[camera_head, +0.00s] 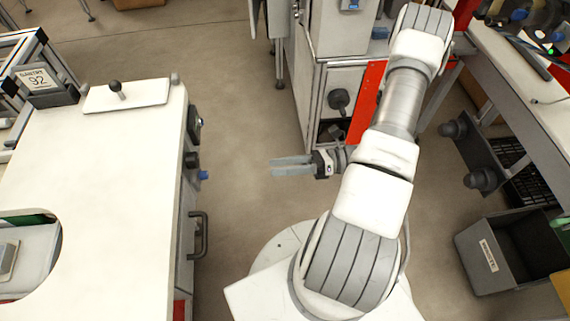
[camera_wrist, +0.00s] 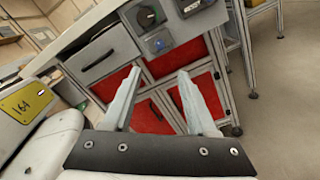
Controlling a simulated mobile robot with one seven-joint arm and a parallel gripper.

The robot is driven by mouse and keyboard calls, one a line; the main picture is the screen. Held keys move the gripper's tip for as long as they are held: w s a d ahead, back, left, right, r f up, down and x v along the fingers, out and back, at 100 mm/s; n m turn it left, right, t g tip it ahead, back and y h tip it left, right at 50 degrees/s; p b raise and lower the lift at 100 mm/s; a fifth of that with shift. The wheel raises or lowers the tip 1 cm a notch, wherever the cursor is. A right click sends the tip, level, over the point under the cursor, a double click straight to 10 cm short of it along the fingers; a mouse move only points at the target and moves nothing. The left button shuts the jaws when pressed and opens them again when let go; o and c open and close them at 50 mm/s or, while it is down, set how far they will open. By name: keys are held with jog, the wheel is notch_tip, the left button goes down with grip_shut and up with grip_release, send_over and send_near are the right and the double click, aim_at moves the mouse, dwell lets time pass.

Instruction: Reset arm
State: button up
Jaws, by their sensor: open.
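My gripper (camera_head: 292,165) is at the end of my bent arm, in mid-air over the open floor. It points left toward the white-topped bench. In the wrist view my gripper (camera_wrist: 158,100) shows two pale fingers spread apart with nothing between them. Beyond the fingers is a cabinet with red panels (camera_wrist: 138,118) and a grey drawer (camera_wrist: 103,53). No tape reel is clearly seen in either view.
A white bench (camera_head: 110,200) stands at left, with a door handle (camera_head: 198,235) on its side. A grey cabinet with a red panel (camera_head: 367,100) stands behind my arm. A dark bin (camera_head: 515,250) is at right. Floor (camera_head: 235,110) is clear between bench and cabinet.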

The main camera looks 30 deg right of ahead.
jog(key=shift+s+d, duration=0.15)
jog(key=shift+d, duration=0.25)
jog(key=s+a+r+n+h+p, duration=0.1)
jog(key=s+a+r+n+h, duration=0.1)
jog(key=r+n+h, duration=0.3)
jog(key=s+a+r+n+h+p, duration=0.2)
jog(key=r+n+h, duration=0.4)
jog(key=r+n, duration=0.8)
jog(key=s+a+r+n+h+p, duration=0.2)
jog(key=r+n+h, duration=0.4)
jog(key=r, duration=1.1)
jog(key=n, duration=0.3)
jog(key=shift+s+n+g, duration=0.15)
jog(key=shift+n+g, duration=0.15)
jog(key=shift+n, duration=0.1)
jog(key=shift+c, duration=0.6)
